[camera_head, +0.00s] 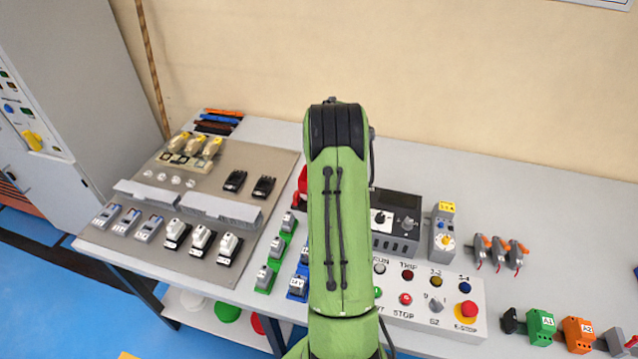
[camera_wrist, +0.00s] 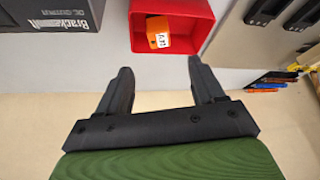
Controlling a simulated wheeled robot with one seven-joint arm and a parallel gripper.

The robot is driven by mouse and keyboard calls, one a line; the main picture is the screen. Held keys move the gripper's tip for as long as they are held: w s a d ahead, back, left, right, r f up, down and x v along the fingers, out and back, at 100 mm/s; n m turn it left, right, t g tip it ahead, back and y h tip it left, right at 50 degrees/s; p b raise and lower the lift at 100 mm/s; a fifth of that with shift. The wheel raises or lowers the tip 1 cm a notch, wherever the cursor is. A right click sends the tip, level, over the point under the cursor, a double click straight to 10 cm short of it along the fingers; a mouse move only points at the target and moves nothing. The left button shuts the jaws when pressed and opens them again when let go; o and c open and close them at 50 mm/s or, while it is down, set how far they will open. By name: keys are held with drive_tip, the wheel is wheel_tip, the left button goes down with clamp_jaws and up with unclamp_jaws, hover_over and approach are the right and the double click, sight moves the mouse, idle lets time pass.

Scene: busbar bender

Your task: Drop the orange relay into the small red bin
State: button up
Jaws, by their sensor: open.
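In the wrist view, an orange relay (camera_wrist: 158,31) with a white label lies inside the small red bin (camera_wrist: 203,50). A sliver of red beside my arm in the head view, likely the bin (camera_head: 302,184), is mostly hidden by the arm. My gripper (camera_wrist: 160,78) is open and empty, with its two fingers apart at the bin's edge in the wrist view and the relay clear of them. The gripper is hidden behind my arm in the head view.
A black-and-grey device (camera_head: 396,222) stands right of my arm, behind a control panel (camera_head: 440,303) with buttons. A board (camera_head: 225,160) with several components fills the left.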

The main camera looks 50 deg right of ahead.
drive_tip(key=v, duration=0.8)
drive_tip(key=shift+r, duration=0.15)
